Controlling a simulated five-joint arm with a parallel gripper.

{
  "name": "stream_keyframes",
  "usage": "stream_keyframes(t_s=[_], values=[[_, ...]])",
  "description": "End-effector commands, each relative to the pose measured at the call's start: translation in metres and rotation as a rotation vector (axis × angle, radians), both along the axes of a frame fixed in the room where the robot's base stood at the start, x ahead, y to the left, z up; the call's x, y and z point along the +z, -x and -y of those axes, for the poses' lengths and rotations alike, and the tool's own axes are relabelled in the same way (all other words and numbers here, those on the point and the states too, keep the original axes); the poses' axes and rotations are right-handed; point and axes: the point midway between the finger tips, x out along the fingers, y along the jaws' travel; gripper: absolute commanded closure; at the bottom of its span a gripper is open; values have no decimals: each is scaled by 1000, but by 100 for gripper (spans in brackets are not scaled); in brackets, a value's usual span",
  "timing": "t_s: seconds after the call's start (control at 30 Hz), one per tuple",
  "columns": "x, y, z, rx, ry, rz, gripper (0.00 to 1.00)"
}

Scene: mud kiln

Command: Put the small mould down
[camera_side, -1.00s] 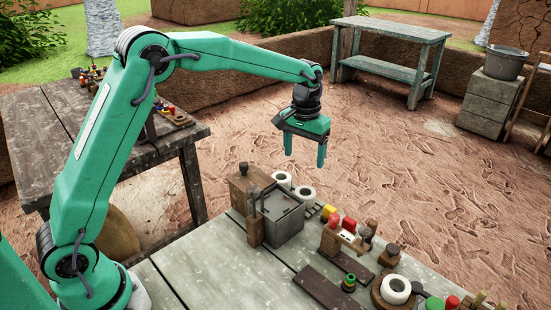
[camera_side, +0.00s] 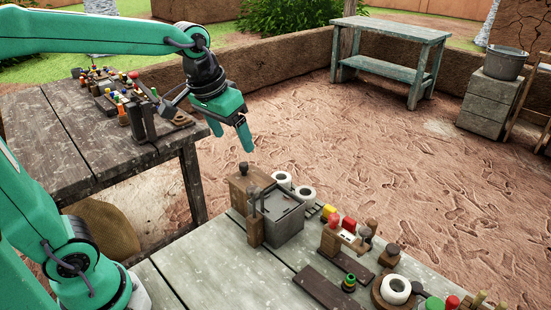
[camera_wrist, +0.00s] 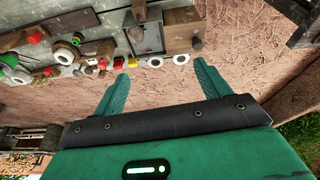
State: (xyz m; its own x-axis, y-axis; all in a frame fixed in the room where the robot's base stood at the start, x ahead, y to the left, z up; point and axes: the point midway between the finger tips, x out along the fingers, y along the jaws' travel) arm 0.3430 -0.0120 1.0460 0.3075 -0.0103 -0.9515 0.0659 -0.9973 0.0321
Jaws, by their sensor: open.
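My gripper (camera_side: 230,138) is open and empty in the air, above and left of the front bench's far end. In the wrist view its two fingers (camera_wrist: 160,74) are spread apart with nothing between them. A grey box-like block with wooden end pieces (camera_side: 284,222) stands on the front bench below my gripper; it also shows in the wrist view (camera_wrist: 147,38). I cannot tell which thing is the small mould.
The front bench (camera_side: 205,280) holds white rings (camera_side: 305,193), a dark board (camera_side: 321,290) and several coloured pegs. A second bench (camera_side: 60,140) at the left carries small parts. A low mud wall (camera_side: 300,62) stands behind. The bench's near left part is bare.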

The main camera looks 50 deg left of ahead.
Motion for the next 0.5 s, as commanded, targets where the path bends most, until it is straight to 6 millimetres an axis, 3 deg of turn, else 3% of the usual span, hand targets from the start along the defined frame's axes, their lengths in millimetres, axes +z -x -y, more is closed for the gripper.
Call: stream_keyframes(t_s=[0.3,0.5], values=[[-5,68,-7,-33,-17,98,25],[-17,101,-10,-52,-29,150,25]])
